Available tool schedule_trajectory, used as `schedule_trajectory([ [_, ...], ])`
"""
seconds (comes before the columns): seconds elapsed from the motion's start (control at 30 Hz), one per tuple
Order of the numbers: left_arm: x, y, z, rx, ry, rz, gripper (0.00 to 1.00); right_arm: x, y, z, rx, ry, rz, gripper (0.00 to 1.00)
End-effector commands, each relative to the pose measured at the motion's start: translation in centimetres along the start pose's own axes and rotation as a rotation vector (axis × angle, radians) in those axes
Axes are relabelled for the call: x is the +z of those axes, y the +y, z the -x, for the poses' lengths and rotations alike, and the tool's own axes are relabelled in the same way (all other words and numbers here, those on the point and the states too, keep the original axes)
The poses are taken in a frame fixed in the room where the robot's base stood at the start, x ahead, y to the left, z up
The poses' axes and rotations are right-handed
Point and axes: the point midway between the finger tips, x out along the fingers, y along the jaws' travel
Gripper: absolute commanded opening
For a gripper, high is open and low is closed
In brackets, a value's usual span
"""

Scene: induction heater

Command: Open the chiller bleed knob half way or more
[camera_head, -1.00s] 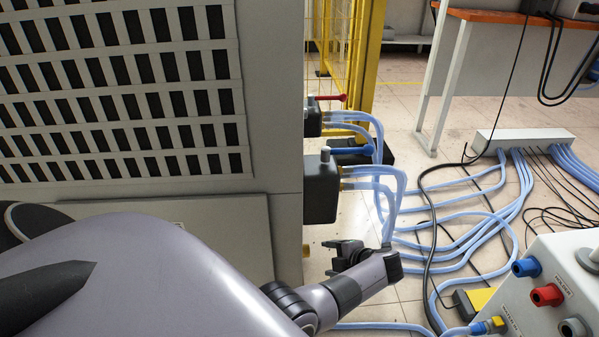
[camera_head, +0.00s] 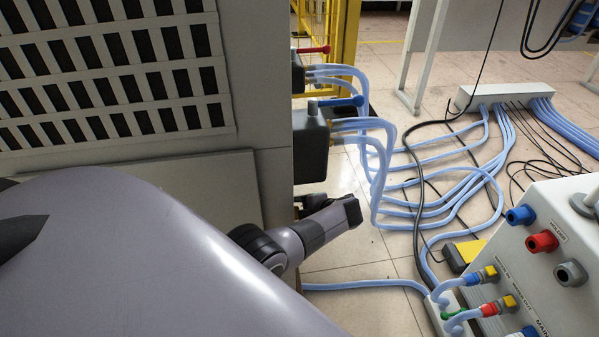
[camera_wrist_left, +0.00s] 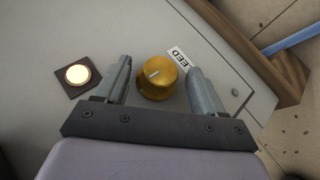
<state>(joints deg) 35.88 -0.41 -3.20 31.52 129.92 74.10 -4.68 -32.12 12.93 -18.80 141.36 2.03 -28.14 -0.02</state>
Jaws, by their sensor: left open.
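The gold chiller bleed knob (camera_wrist_left: 157,82) shows in the left wrist view on a light grey panel, beside a white label (camera_wrist_left: 180,59) whose visible letters read "EED". A pale mark lies on the knob's top. My left gripper (camera_wrist_left: 158,66) is open, with one finger on each side of the knob. The right finger looks close to it; I cannot tell whether either finger touches. In the head view my left wrist (camera_head: 325,226) is beside the chiller's (camera_head: 262,105) right edge. The gripper there is mostly hidden, and the knob is out of sight.
A round lit button (camera_wrist_left: 78,74) on a dark plate is left of the knob. Dark pump-like boxes (camera_head: 308,142) with blue hoses (camera_head: 377,160) stick out above my wrist. A grey device with colored sockets (camera_head: 541,241) stands at right. Some floor (camera_head: 345,268) is clear between.

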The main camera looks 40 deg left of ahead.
Motion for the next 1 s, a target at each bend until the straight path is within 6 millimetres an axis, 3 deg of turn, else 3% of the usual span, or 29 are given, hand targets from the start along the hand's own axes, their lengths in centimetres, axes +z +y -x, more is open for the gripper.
schedule_trajectory([
  [0.27, -0.02, 0.07, -0.21, 0.0, 0.0, 0.001, 0.69, -0.1, 0.05, 0.09, 0.003, 0.005, 0.007, 0.43],
  [0.37, -0.02, 0.07, -0.2, 0.0, 0.0, 0.001, 0.43, -0.1, 0.05, 0.08, 0.003, 0.005, 0.007, 0.43],
  [0.43, -0.02, 0.04, -0.19, -0.001, 0.0, 0.0, 0.2, -0.11, 0.05, 0.08, 0.003, 0.005, 0.007, 0.43],
  [0.47, -0.02, 0.03, -0.19, -0.001, 0.0, 0.0, 0.18, -0.11, 0.05, 0.08, 0.003, 0.005, 0.007, 0.43],
  [1.0, -0.16, -0.11, -0.22, -0.108, 0.016, -0.053, 0.18, -0.03, -0.1, 0.01, -0.006, -0.008, -0.009, 0.43],
])
